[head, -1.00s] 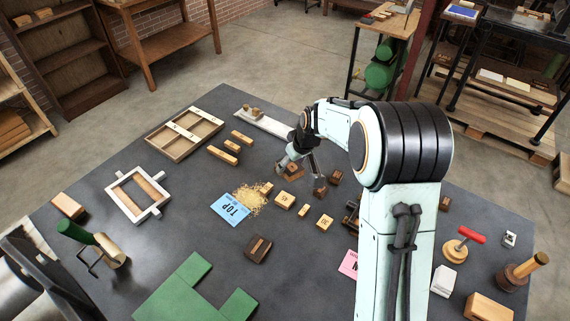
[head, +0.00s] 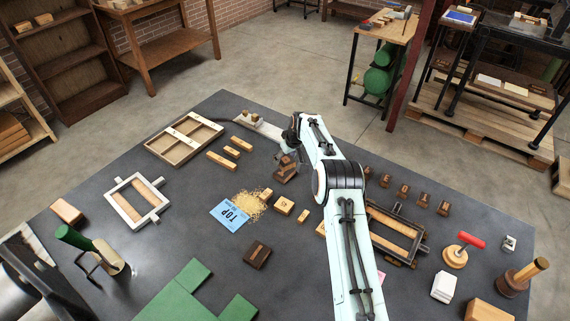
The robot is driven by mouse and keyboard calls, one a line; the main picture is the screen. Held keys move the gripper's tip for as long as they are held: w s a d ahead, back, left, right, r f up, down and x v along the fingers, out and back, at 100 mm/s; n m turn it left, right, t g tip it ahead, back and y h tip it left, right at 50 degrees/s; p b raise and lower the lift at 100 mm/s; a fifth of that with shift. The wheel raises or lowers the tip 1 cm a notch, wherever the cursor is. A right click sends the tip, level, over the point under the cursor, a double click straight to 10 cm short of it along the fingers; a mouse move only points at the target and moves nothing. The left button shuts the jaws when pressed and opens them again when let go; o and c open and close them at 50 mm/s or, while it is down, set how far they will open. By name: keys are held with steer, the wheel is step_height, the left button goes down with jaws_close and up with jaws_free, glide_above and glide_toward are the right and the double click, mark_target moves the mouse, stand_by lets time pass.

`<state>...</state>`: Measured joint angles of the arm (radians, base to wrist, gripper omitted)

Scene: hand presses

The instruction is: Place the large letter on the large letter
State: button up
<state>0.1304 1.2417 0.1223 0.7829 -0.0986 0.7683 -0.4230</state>
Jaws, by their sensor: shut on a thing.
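My gripper (head: 287,155) is at the middle of the dark table, toward its far side. It is shut on a dark brown large letter block (head: 289,161). This block is directly above another dark brown large letter block (head: 286,176), which sits on the table. I cannot tell whether the two blocks touch or a small gap remains. The fingers are small and partly hidden by the wrist and the held block. The letter faces are too small to read.
Several dark letter blocks (head: 403,190) stand in a row right of my arm. A dark frame (head: 397,233) lies below them. Light wooden blocks (head: 284,205), a blue TOP card (head: 232,214) and yellow shreds (head: 250,204) lie nearby. A wooden tray (head: 160,151) is at left.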

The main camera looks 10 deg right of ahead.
mark_target(287, 161)
steer(key=shift+f, duration=1.55)
steer(key=shift+f, duration=0.15)
steer(key=o, duration=1.1)
